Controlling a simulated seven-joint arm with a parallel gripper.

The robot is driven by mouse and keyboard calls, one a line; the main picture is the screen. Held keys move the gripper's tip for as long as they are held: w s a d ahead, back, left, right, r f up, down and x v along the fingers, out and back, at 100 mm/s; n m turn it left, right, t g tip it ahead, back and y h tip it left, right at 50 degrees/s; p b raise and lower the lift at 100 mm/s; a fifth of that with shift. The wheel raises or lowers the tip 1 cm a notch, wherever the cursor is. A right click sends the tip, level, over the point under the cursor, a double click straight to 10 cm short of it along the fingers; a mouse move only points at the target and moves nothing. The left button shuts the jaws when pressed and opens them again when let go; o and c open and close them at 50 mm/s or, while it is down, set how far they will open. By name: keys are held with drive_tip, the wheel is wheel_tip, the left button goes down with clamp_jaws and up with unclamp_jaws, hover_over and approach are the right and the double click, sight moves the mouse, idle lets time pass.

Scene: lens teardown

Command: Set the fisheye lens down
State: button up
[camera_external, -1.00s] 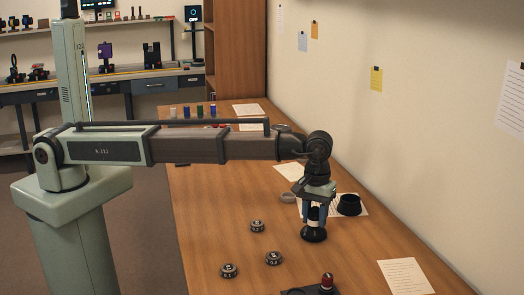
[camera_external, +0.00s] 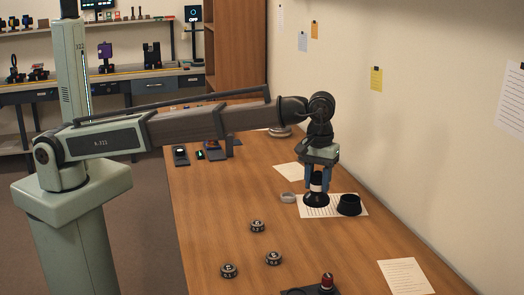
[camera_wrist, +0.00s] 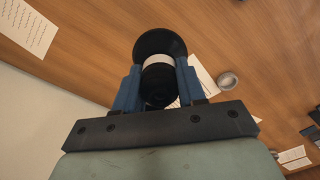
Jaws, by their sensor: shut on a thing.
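The fisheye lens (camera_external: 316,199) is black with a white band and a wide flared lower end. My gripper (camera_external: 318,180) is shut on it, one blue finger on each side, and holds it upright near the printed sheet (camera_external: 334,211). Whether its lower end touches the sheet or hangs just above it I cannot tell. In the wrist view the fisheye lens (camera_wrist: 160,44) sits between the blue fingers of my gripper (camera_wrist: 158,82), its flared end farther from the camera.
A black hood-like part (camera_external: 349,205) stands on the sheet just right of the lens. A grey ring (camera_external: 288,197) lies to the left. Several small round labelled pieces (camera_external: 257,226) and a base with a red knob (camera_external: 327,280) are nearer the front. The wall is at right.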

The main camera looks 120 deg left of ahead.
drive_tip(key=s+a+n, duration=0.3)
drive_tip(key=s+a, duration=0.9)
drive_tip(key=a, duration=0.3)
drive_tip(key=s+a+n, duration=0.3)
drive_tip(key=s+a, duration=0.9)
drive_tip(key=a, duration=0.3)
drive_tip(key=s+m, duration=0.6)
drive_tip(key=s, duration=0.1)
drive_tip(key=shift+w+d+f, duration=0.1)
drive_tip(key=shift+d+f, duration=0.05)
drive_tip(key=shift+f, duration=2.3)
drive_tip(key=shift+w+d+f, duration=0.1)
drive_tip(key=shift+f, duration=2.3)
drive_tip(key=shift+f, duration=0.1)
drive_tip(key=o, duration=1.1)
drive_tip(key=shift+o, duration=0.2)
